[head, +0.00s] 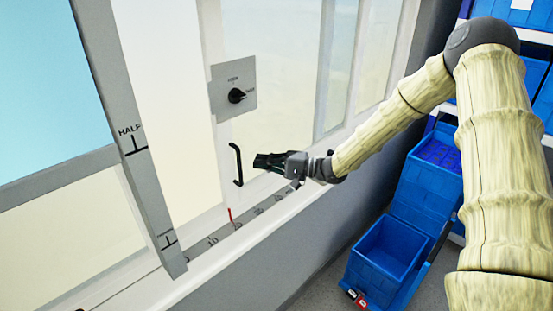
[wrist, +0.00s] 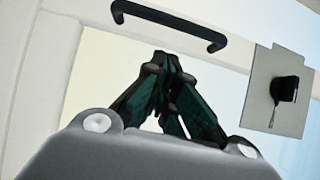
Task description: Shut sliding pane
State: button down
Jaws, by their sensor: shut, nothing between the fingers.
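The sliding pane (head: 280,135) is a white-framed window panel with a black bar handle (head: 236,164) on its left stile. An open gap (head: 165,100) shows to the left of that stile. A grey plate with a black rotary switch (head: 237,95) sits above the handle. My gripper (head: 257,161) is shut and empty, a little right of the handle. In the wrist view the gripper's fingertips (wrist: 168,58) meet below the handle (wrist: 170,24), with a visible gap between them. The rotary switch (wrist: 284,89) is at the right there. I cannot tell whether the gripper touches the pane.
A grey post marked HALF (head: 130,135) stands at the left. A marked scale with a red pointer (head: 229,214) runs along the sill (head: 255,222). Blue bins (head: 385,250) stand on the floor at the right, below my arm.

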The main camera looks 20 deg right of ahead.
jog(key=shift+s+a+p, duration=0.2)
jog(key=shift+a+p, duration=0.05)
jog(key=shift+a, duration=0.55)
jog(key=shift+s+a+p, duration=0.15)
jog(key=shift+a+p, duration=0.05)
jog(key=shift+a, duration=0.55)
jog(key=s+a+b, duration=0.1)
jog(key=s+a, duration=0.3)
jog(key=a, duration=0.5)
jog(key=s+a+b, duration=0.1)
jog(key=s+a, duration=0.2)
jog(key=a, duration=0.6)
jog(key=shift+s+a, duration=0.35)
jog(key=shift+s, duration=0.05)
